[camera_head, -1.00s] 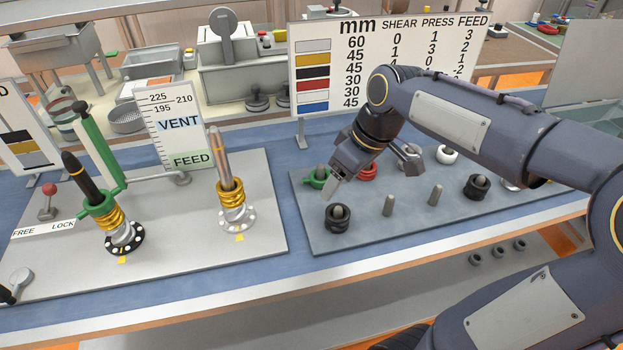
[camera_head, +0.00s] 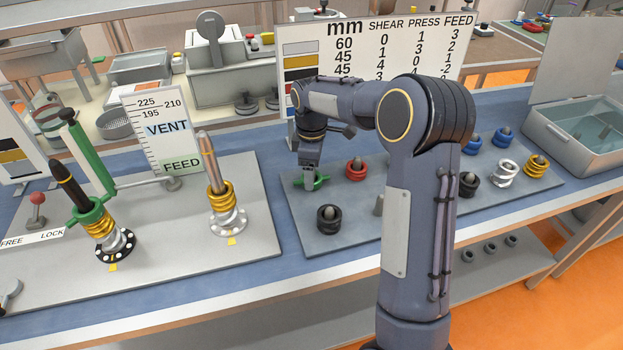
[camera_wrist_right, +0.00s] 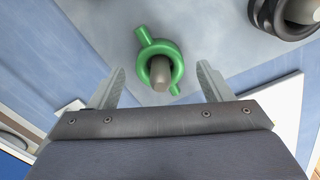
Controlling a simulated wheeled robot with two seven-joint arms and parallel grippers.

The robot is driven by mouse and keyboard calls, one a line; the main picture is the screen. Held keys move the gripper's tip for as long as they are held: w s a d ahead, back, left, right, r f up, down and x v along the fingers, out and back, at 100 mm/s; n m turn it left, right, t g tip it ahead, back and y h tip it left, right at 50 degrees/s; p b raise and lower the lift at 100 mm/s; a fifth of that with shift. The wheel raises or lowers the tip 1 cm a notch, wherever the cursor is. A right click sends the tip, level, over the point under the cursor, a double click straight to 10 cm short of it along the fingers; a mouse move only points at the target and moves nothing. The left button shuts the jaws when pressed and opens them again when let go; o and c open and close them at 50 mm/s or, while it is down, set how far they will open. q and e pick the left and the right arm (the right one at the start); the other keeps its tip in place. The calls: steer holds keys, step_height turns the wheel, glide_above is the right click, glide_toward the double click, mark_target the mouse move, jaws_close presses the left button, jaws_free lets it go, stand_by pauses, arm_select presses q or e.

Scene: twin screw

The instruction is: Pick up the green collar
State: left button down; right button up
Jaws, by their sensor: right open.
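The green collar (camera_head: 322,182) sits around a grey peg on the right-hand board, at its back left corner. In the right wrist view the collar (camera_wrist_right: 158,42) is a green ring with two stubs, and the peg stands up through it. My right gripper (camera_head: 309,183) is above the collar and partly hides it. Its two fingers are open in the right wrist view (camera_wrist_right: 162,82), one on each side of the collar, with visible gaps. Another green collar-like part (camera_head: 90,213) is on the dark-tipped left screw. My left gripper is not in view.
A black ring stack (camera_head: 329,219) stands on the board just in front of the green collar, and a red ring (camera_head: 356,168) is to its right. The price-like sign board (camera_head: 375,50) rises close behind my wrist. Black, blue, white and yellow rings stand farther right.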

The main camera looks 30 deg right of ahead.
steer(key=shift+f, duration=0.85)
steer(key=c, duration=1.2)
steer(key=shift+r, duration=0.1)
